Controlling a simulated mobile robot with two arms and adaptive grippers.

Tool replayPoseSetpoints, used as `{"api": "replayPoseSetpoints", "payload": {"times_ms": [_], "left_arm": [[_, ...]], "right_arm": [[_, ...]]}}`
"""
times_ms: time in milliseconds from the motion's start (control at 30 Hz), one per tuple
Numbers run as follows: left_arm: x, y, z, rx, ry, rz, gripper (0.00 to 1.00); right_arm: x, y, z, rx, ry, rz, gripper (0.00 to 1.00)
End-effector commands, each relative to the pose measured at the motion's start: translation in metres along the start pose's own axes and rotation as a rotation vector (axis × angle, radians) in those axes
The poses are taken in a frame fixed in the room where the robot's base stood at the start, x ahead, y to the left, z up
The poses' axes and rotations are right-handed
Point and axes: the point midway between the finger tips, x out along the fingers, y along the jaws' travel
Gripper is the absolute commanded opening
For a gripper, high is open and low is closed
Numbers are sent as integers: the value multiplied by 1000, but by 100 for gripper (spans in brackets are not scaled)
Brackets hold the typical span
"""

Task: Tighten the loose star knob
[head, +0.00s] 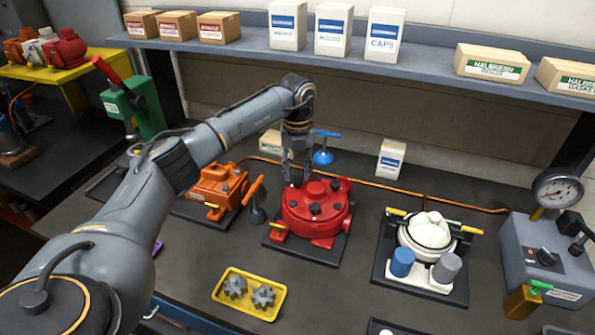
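A round red motor unit (325,228) sits on a dark mat in the middle of the bench, with several small black knobs (316,208) on its top. I cannot tell which knob is loose. My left gripper (298,181) points down over the back left part of the red unit's top. Its two fingers look apart, and I cannot make out anything held between them. Whether the fingertips touch the unit is unclear. My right gripper is not in view.
An orange motor unit (213,190) and a blue-capped stand (323,157) are nearby. A white unit (425,236) with yellow handles is at right, beside a grey gauge box (545,265). A shelf (400,70) with boxes overhangs the back. An orange cable runs behind.

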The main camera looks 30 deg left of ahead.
Motion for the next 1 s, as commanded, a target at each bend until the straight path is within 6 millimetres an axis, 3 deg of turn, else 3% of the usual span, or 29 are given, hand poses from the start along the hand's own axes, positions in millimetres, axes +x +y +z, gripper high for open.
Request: {"api": "replayPoseSetpoints", "payload": {"times_ms": [200,467,500,667,1000], "left_arm": [[17,0,0,1,1,0,35],[19,0,0,1,0,-1,35],[19,0,0,1,0,-1,33],[19,0,0,1,0,-1,1],[19,0,0,33,0,-1,0]], "right_arm": [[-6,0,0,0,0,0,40],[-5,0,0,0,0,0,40],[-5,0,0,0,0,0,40],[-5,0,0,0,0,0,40],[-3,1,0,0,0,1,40]]}}
